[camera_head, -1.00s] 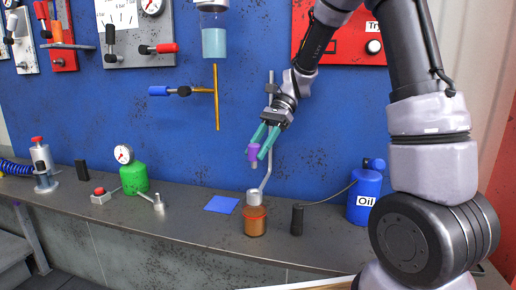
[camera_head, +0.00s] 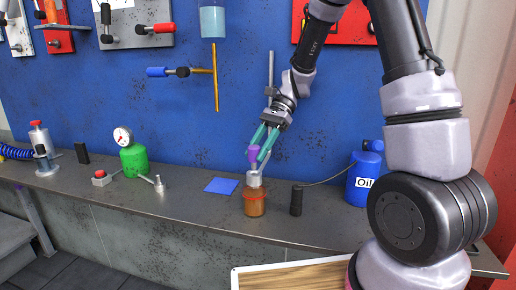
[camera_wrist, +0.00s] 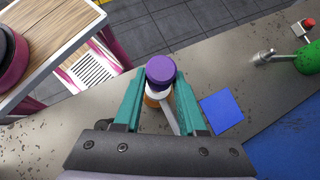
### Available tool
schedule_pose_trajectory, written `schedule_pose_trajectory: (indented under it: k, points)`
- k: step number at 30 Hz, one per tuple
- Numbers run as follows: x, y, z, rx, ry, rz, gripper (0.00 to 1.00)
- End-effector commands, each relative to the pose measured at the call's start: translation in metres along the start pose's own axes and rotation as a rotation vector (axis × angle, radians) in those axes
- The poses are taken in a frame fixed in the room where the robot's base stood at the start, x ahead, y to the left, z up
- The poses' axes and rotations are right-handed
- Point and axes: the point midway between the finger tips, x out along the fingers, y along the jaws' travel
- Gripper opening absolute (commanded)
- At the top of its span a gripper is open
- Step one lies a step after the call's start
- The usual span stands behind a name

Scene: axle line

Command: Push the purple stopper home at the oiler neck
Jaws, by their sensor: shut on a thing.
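The purple stopper (camera_head: 252,155) is upright between the teal fingertips of my gripper (camera_head: 261,142), which is shut on it. In the wrist view my gripper (camera_wrist: 158,88) holds the stopper (camera_wrist: 160,70) by its sides, with its round top facing the camera. The oiler (camera_head: 254,203) is an amber jar with a red ring and a grey neck, standing on the bench. The stopper's lower end is right above or at the neck (camera_head: 254,181); I cannot tell whether it has entered. In the wrist view the stopper mostly hides the oiler (camera_wrist: 150,101).
A blue square (camera_head: 221,185) lies left of the oiler. A black cylinder (camera_head: 296,200) stands at its right, and a blue oil can (camera_head: 363,183) farther right. A thin grey spout or rod rises behind the oiler.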

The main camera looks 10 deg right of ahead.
Motion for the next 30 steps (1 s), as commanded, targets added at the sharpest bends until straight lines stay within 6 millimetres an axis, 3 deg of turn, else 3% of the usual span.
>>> schedule_pose_trajectory:
  k: [30]
  points:
    - [0.022,0.0,-0.022,0.001,-0.001,0.0,0.0]
